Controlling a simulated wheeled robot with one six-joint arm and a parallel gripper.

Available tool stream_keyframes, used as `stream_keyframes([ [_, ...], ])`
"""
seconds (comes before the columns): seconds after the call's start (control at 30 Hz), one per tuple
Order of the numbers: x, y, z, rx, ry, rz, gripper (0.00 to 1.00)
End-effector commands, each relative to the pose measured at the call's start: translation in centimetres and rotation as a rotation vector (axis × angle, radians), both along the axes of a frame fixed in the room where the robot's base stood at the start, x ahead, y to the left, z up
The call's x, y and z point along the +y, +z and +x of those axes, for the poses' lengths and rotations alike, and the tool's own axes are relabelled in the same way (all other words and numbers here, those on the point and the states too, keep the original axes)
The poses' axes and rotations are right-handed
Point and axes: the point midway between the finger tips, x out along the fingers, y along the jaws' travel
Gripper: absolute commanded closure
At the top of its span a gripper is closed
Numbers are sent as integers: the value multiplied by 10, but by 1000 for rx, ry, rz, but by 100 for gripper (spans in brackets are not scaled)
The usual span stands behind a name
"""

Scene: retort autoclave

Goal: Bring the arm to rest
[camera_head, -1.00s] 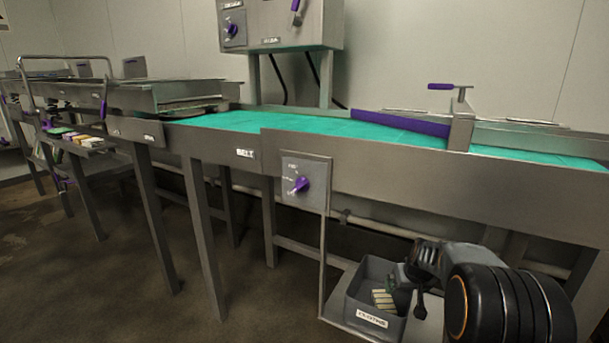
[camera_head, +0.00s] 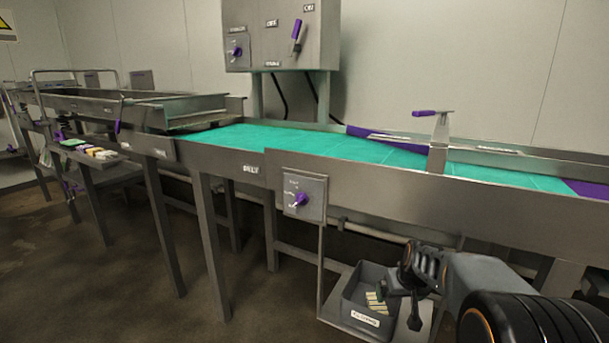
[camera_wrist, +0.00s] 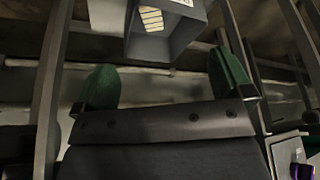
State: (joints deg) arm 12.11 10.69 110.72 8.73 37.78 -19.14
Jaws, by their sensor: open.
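My gripper (camera_wrist: 165,85) shows in the wrist view with its two green fingertips wide apart and nothing between them. In the head view my arm comes in from the lower right, and my gripper (camera_head: 408,298) is low in front of the belt frame, by the right side of a grey bin (camera_head: 352,295). The bin has a white label and holds several pale yellow pieces. It also shows beyond the fingers at the top of the wrist view (camera_wrist: 165,45). I cannot tell whether the gripper touches the bin.
A conveyor with a green belt (camera_head: 290,144) runs across above the bin. A dial panel (camera_head: 304,194) hangs on its front, and a control box (camera_head: 283,38) stands behind. A small shelf (camera_head: 92,160) with coloured blocks is at the left. The floor (camera_head: 110,290) at the lower left is clear.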

Motion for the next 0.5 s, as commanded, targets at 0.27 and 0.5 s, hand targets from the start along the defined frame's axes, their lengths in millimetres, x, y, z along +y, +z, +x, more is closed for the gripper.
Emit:
stream_keyframes([
  [0.27, 38, 132, -63, 15, 6, 5, 2],
  [0.5, 69, 234, -142, 40, 3, 3, 2],
])
